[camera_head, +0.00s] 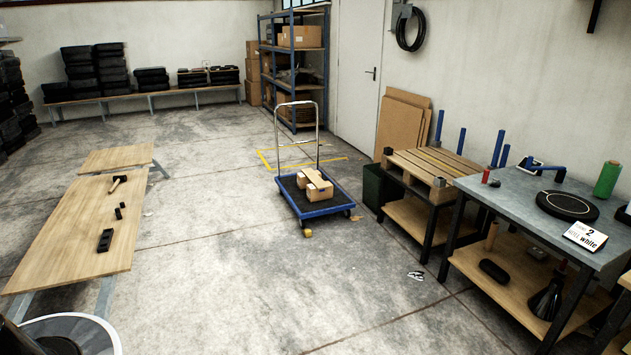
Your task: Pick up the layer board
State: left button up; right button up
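Flat brown boards (402,122) lean upright against the right wall, between the white door and the wooden pallet. They look like the layer board, with at least two overlapping, a larger one behind a smaller one. Their lower edges are partly hidden behind the dark green bin and the pallet stand. A wooden pallet (436,165) rests on a black-framed stand, with blue posts around it. Neither of my grippers is in view, so nothing shows them near the boards.
A blue hand truck (318,209) with small cartons stands mid-floor. A grey workbench (520,204) is at right, holding a black disc (567,205) and green roll (607,179). A low wooden table (75,232) is at left. The concrete floor between is mostly clear.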

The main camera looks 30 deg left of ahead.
aim_at(313, 176)
jog(key=i+u, duration=0.2)
jog(key=i, duration=0.2)
jog(key=i+j+u, duration=0.2)
jog(key=i+u, duration=1.25)
jog(key=i+l, duration=0.1)
jog(key=i, duration=2)
jog(key=i+z, duration=0.2)
jog(key=i, duration=0.35)
jog(key=i+j+z, duration=0.2)
jog(key=i, duration=0.3)
jog(key=i+j+z, duration=0.2)
jog(key=i, duration=0.3)
jog(key=i+j+z, duration=0.15)
jog(key=i, duration=0.4)
jog(key=j, duration=0.1)
